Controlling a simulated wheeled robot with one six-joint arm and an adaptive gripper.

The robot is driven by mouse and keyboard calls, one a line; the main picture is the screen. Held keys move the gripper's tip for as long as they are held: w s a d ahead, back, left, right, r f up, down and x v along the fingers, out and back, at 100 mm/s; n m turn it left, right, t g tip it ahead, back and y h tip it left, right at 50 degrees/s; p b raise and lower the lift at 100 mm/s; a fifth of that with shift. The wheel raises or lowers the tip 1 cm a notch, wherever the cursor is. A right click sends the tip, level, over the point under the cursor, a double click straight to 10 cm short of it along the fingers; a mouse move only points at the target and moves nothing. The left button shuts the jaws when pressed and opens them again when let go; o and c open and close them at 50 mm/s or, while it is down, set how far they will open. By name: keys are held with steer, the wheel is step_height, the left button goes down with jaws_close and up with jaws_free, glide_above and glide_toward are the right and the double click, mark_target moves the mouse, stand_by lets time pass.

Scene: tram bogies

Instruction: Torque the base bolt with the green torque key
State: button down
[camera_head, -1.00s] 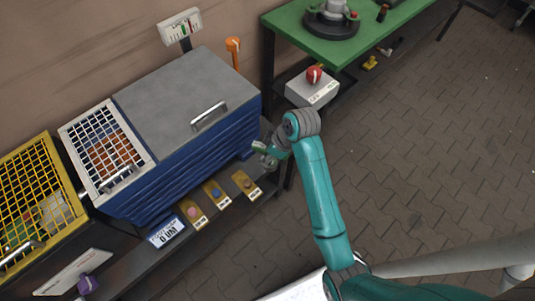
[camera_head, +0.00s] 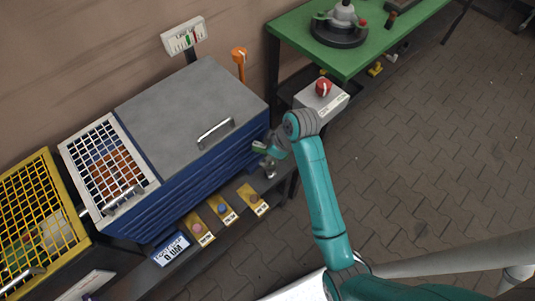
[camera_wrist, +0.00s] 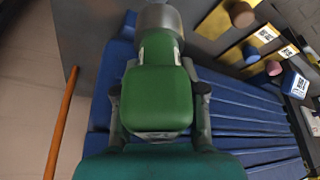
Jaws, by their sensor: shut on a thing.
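In the wrist view my gripper (camera_wrist: 159,112) is shut on the green torque key (camera_wrist: 160,90), with one finger on each side of its green body. The key has a grey rounded end pointing away from my gripper. In the head view my gripper (camera_head: 266,152) is small, beside the right end of the blue cabinet and above the low shelf; the key's green (camera_head: 259,147) barely shows there. A dark round base (camera_head: 339,37) with a grey part on it stands on the green table at the top. I cannot make out the base bolt.
A blue cabinet (camera_head: 200,165) with a grey lid stands left of my arm. Yellow holders with coloured knobs (camera_head: 225,209) line the shelf before it. A grey box with a red button (camera_head: 323,88) sits below the green table (camera_head: 300,45).

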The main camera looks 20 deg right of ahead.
steer(key=shift+f, duration=0.1)
steer(key=shift+f, duration=3.2)
steer(key=shift+m+t, duration=0.3)
steer(key=shift+m, duration=0.7)
steer(key=shift+w+d+m+h, duration=0.1)
steer(key=shift+m+h, duration=0.4)
steer(key=shift+m, duration=0.5)
